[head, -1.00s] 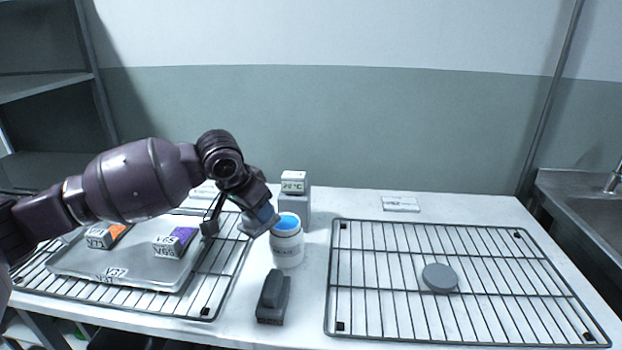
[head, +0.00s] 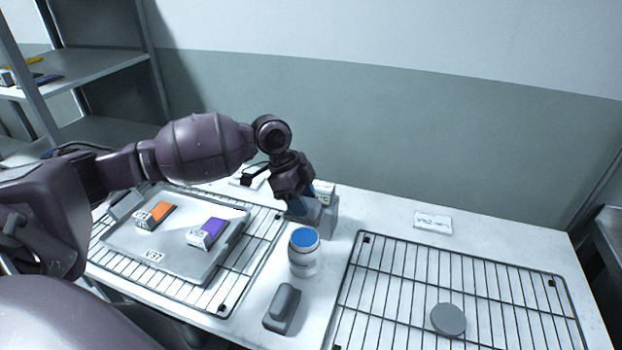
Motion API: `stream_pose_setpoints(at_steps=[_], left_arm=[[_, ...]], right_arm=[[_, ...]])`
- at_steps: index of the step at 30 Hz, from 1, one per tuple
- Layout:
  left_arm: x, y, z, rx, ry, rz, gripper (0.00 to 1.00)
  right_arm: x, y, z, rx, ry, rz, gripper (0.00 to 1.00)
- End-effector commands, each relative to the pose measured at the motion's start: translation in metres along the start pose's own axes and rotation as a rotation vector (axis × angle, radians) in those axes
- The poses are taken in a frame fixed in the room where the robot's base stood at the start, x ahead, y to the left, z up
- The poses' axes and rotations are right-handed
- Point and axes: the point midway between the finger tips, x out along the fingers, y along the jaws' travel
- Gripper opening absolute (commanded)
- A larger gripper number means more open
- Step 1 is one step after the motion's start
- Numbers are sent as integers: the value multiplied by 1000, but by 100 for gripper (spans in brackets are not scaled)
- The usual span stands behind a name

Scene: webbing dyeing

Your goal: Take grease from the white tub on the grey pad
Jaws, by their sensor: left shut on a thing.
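The white tub (head: 303,262) with a blue top stands upright near the middle of the table, between the two racks. I cannot tell whether the blue is a lid or the contents. No grey pad shows clearly under the tub. My left gripper (head: 303,209) is just behind the tub, pointing down and apart from it, in front of a grey block (head: 330,216) with a white label. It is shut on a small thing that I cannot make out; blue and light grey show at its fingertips. My right gripper is not in view.
A dark grey handled block (head: 282,309) lies in front of the tub. A grey disc (head: 448,319) lies on the right wire rack (head: 400,285). A grey tray (head: 170,255) on the left rack holds an orange-topped and a purple-topped box. A white card (head: 433,222) lies behind.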

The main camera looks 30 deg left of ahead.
Motion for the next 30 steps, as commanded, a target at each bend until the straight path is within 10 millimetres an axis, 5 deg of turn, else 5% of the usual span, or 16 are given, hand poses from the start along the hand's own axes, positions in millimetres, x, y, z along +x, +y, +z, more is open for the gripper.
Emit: stream_pose_setpoints(at_steps=[30], left_arm=[[55, 2, 24, 21, -2, 8, 23]], right_arm=[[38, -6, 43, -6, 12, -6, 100]])
